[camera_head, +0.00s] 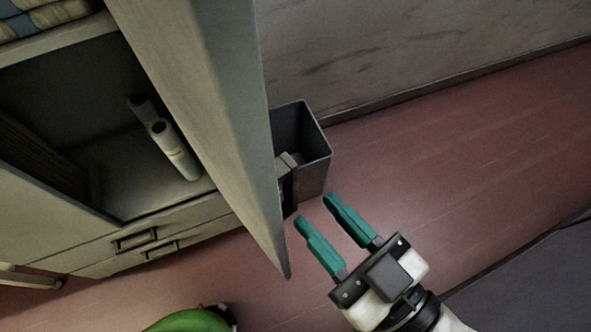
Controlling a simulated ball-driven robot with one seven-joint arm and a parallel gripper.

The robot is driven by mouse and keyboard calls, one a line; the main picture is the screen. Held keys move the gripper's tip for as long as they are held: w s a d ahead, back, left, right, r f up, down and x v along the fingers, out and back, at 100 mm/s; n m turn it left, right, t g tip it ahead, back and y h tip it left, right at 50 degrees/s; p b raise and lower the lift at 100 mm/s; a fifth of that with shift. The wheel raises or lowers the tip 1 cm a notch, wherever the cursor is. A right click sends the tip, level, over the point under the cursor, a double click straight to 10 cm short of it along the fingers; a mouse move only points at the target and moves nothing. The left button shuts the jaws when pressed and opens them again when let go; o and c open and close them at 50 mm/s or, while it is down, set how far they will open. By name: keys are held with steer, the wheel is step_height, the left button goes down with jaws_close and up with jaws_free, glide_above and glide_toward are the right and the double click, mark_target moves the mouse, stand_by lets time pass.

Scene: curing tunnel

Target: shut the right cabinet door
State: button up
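The cabinet (40,222) stands at the left, its inside in view. Its grey-green right door (195,90) stands open, swung out toward me, and runs from the top of the picture to a corner at the lower middle. My gripper (312,208), with two teal fingers, is at the lower middle right, just right of the door's lower part. The fingers are apart with nothing between them and point up and left. A small gap shows between the left finger and the door in the picture. I cannot tell the depth between them.
White rolls (172,145) lie in the cabinet, above drawers with handles (135,240). A dark bin (312,150) stands behind the door, by the wall (410,45). A green round thing (190,321) is at the bottom. Red floor (480,150) is clear at right.

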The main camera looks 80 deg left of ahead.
mark_target(295, 191)
steer(key=p+x, duration=0.1)
steer(key=x, duration=0.6)
steer(key=shift+d, duration=0.1)
steer(key=shift+c, duration=0.3)
jaws_close()
